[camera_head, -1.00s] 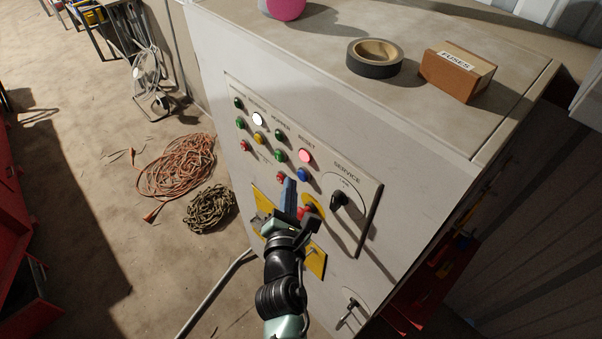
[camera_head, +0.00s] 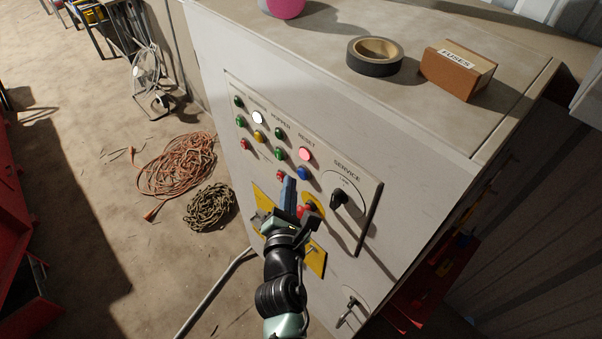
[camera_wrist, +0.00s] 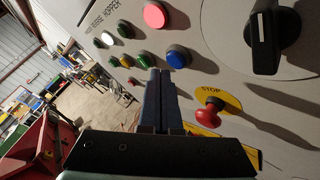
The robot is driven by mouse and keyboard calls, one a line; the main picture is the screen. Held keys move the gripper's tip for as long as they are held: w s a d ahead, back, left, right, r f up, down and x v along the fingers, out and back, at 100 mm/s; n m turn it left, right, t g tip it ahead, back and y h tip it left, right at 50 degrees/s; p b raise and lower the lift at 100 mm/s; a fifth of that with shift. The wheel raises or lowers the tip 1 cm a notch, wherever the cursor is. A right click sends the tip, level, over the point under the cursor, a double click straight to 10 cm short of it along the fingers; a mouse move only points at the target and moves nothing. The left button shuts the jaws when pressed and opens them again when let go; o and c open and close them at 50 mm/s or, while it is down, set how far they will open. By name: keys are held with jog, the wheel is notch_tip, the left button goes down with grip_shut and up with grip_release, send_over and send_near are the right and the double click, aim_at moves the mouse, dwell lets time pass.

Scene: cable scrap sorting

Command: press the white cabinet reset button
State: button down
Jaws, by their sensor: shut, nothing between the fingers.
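The white cabinet (camera_head: 400,190) has a control panel on its front. Under the RESET label are a lit pinkish-red lamp (camera_head: 304,154) and, below it, a blue button (camera_head: 302,173). They also show in the wrist view as the lamp (camera_wrist: 155,15) and the blue button (camera_wrist: 178,57). My gripper (camera_head: 288,180) is shut and empty in front of the panel, its tips just left of and slightly below the blue button in the head view. In the wrist view the fingertips (camera_wrist: 158,74) appear below and left of it. I cannot tell whether they touch the panel.
A red STOP knob (camera_wrist: 209,115) on a yellow plate sits low on the panel, close to my gripper. A black SERVICE knob (camera_head: 339,199) is to the right. Green, yellow, red and white lamps or buttons are left. Tape (camera_head: 375,56) and a fuses box (camera_head: 457,71) lie on top.

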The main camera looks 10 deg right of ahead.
jog(key=shift+d, duration=0.1)
dwell(0.7)
jog(key=shift+w+d+p, duration=0.25)
jog(key=shift+p, duration=0.2)
jog(key=shift+w+d+p, duration=0.3)
jog(key=shift+d+p, duration=0.1)
jog(key=shift+p, duration=0.05)
dwell(0.6)
jog(key=shift+s+a+b, duration=0.55)
jog(key=shift+a+b, duration=0.05)
jog(key=shift+a, duration=0.1)
